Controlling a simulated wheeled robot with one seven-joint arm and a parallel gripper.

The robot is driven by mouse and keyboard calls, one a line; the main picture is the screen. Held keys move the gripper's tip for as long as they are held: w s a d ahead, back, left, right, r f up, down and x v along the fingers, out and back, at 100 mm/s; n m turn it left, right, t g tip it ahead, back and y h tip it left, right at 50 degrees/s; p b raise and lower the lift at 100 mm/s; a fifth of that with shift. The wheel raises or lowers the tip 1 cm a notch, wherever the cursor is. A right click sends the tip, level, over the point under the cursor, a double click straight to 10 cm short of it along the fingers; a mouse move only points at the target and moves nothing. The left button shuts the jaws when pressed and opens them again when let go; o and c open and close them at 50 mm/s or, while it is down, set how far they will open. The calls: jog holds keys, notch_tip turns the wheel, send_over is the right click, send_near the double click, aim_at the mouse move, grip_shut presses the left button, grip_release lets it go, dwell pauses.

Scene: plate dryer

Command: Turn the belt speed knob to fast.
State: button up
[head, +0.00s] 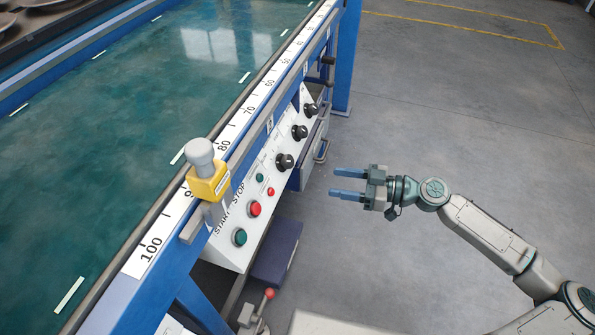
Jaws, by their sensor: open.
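The white control panel (236,247) slopes along the side of the blue-framed belt machine. Three black knobs sit in a row on its far part: a near knob (285,161), a middle knob (299,132) and a far knob (311,110). Their labels are too small to read, so I cannot tell which one is the belt speed knob or where it points. My gripper (332,182) is open and empty, with its two blue fingers pointing left. It appears to the right of the near knob, apart from the panel.
Green and red buttons (254,209) sit on the panel's near part, by START and STOP lettering. A yellow block with a grey knob (207,185) stands on the numbered rail. A red-tipped lever (269,293) is below. The green belt (150,100) lies left; grey floor (440,110) is open right.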

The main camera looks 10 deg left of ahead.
jog(key=w+d+t+y, duration=0.1)
jog(key=w, duration=0.1)
jog(key=b, duration=0.2)
send_near(290, 161)
jog(key=a, duration=0.8)
jog(key=shift+w+f, duration=0.1)
jog(key=shift+w, duration=0.2)
jog(key=shift+t, duration=0.3)
jog(key=c, duration=0.9)
